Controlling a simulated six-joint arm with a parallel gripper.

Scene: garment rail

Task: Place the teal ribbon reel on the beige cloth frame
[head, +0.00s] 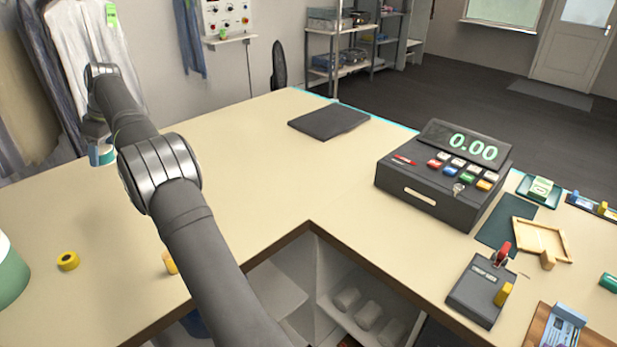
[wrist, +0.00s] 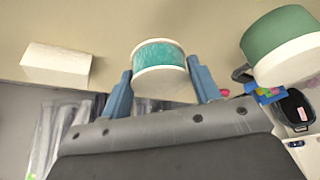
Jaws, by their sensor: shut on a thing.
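The teal ribbon reel (wrist: 158,55), a short teal band between white flanges, is held between the two blue fingers of my gripper (wrist: 160,85) in the wrist view. In the head view, my gripper (head: 101,155) is at the left, near the far left edge of the counter, and a bit of the teal reel (head: 104,158) shows at it. A beige frame (head: 541,238), which looks like the cloth frame, lies far off on the right part of the counter, with nothing seen on it. A small wooden piece sits at its front edge.
A cash register (head: 443,172) stands between my arm and the frame. A card reader (head: 482,290) is near the frame. A green and white cylinder (head: 10,272) and a yellow roll (head: 67,260) are at left. A dark flat pad (head: 329,121) lies at the back. The counter has an inner corner.

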